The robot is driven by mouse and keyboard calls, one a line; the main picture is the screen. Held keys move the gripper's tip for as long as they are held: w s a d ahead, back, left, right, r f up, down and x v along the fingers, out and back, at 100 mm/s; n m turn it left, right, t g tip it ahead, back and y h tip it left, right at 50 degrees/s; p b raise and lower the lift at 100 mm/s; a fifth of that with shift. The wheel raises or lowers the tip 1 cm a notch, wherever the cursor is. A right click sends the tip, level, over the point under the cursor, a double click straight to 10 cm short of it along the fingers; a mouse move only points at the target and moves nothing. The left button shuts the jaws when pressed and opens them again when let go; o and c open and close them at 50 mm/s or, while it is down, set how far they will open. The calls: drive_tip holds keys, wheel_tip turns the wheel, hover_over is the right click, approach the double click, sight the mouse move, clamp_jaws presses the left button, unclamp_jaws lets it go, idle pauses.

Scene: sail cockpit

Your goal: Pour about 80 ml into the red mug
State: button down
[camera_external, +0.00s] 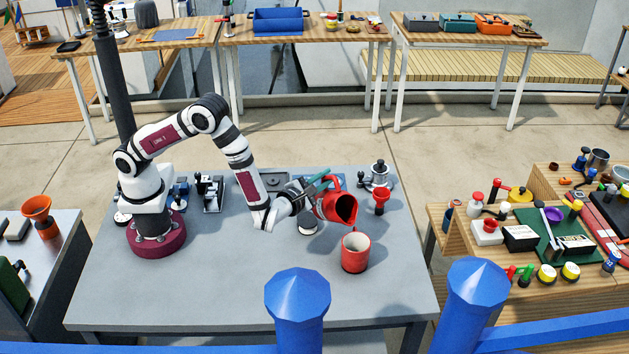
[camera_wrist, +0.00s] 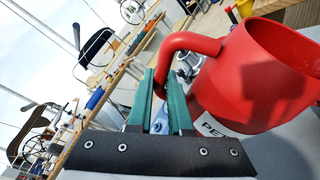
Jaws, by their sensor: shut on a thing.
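A red pitcher (camera_external: 334,208) is held above the table, tilted with its mouth facing down and to the right. Its lip is just above the red mug (camera_external: 355,254), which stands upright on the grey table. My gripper (camera_external: 322,184) is shut on the pitcher's handle. In the wrist view the teal fingers of my gripper (camera_wrist: 162,80) close around the red handle, and the pitcher body (camera_wrist: 255,85) fills the right side. A small dark red strand shows below the lip; I cannot tell clearly if it is liquid. The liquid level in the mug cannot be seen.
A red funnel-like piece (camera_external: 380,198) and a metal pot on a stand (camera_external: 379,172) are behind the pitcher. A blue post (camera_external: 297,300) rises in the foreground. The table's (camera_external: 210,290) front left is clear. A cluttered wooden bench (camera_external: 440,225) stands at right.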

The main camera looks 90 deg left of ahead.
drive_tip(key=shift+s+a+f+n+h+p, duration=0.4)
drive_tip(key=shift+a+f+n+h, duration=0.5)
drive_tip(key=shift+f+n, duration=0.45)
drive_tip(key=shift+s+a+f+n+h+p, duration=0.4)
drive_tip(key=shift+a+f+n+h, duration=0.5)
drive_tip(key=shift+f+n, duration=0.4)
drive_tip(key=shift+s+a+f+n+h+p, duration=0.35)
drive_tip(key=shift+a+f+n+h, duration=0.55)
drive_tip(key=shift+f+n, duration=0.45)
drive_tip(key=shift+w+r, duration=0.1)
drive_tip(key=shift+r, duration=0.1)
